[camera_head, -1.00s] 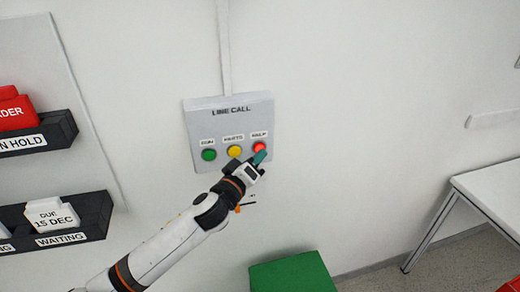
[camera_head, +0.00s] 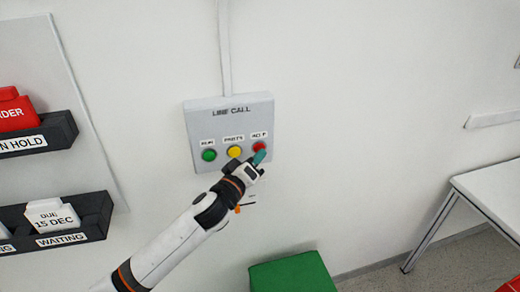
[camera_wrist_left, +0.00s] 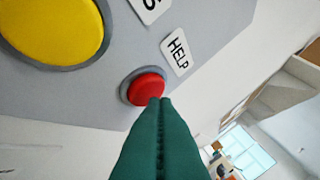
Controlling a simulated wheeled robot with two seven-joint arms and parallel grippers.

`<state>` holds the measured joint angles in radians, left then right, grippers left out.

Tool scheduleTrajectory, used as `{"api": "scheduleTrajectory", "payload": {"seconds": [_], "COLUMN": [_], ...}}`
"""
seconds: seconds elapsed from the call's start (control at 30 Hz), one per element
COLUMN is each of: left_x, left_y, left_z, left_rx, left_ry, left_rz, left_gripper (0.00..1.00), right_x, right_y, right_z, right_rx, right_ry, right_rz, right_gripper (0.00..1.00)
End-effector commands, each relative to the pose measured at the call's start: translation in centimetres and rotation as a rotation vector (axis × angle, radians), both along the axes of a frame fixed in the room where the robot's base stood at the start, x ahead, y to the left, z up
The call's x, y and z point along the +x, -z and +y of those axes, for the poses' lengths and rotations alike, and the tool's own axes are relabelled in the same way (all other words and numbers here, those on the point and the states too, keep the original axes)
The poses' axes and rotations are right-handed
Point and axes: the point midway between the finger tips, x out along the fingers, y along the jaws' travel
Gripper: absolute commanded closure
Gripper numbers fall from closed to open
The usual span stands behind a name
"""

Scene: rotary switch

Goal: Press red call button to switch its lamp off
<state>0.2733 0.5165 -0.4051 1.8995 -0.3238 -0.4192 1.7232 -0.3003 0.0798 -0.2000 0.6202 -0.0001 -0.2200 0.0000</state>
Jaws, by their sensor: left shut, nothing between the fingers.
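The red call button (camera_head: 259,147), labelled HELP, is the rightmost on the grey LINE CALL panel (camera_head: 200,108) on the wall. It looks dark red and unlit in the head view. In the left wrist view the red button (camera_wrist_left: 147,88) sits in a grey ring beside the HELP label. My left gripper (camera_head: 259,157) is shut and empty. Its green fingertips (camera_wrist_left: 160,103) overlap the button's lower edge in the wrist view and seem to touch it, though exact contact is hard to tell. My right gripper is out of view.
A green button (camera_head: 209,155) and a yellow button (camera_head: 234,152) sit left of the red one. Dark wall trays (camera_head: 85,225) hang at the left. A green box (camera_head: 292,273) stands below, and a white table (camera_head: 492,193) is at the right.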

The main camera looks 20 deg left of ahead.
Motion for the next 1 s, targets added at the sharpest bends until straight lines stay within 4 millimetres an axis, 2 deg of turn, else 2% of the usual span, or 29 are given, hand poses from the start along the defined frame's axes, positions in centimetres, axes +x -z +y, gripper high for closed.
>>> {"api": "scheduleTrajectory", "payload": {"seconds": [0.33,0.8,1.0], "left_x": [-0.4,-4.2,-5.1], "left_y": [0.0,0.1,0.0], "left_z": [-0.3,-2.9,-3.4], "left_rx": [-0.001,-0.003,0.000], "left_ry": [0.001,0.002,0.001], "left_rz": [0.000,0.002,0.001], "left_gripper": [1.00,1.00,1.00], "right_x": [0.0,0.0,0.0], "right_y": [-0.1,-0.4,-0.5], "right_z": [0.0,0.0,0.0], "right_rx": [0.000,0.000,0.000], "right_ry": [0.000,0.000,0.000], "right_rz": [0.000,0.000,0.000], "right_gripper": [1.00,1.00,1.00]}}
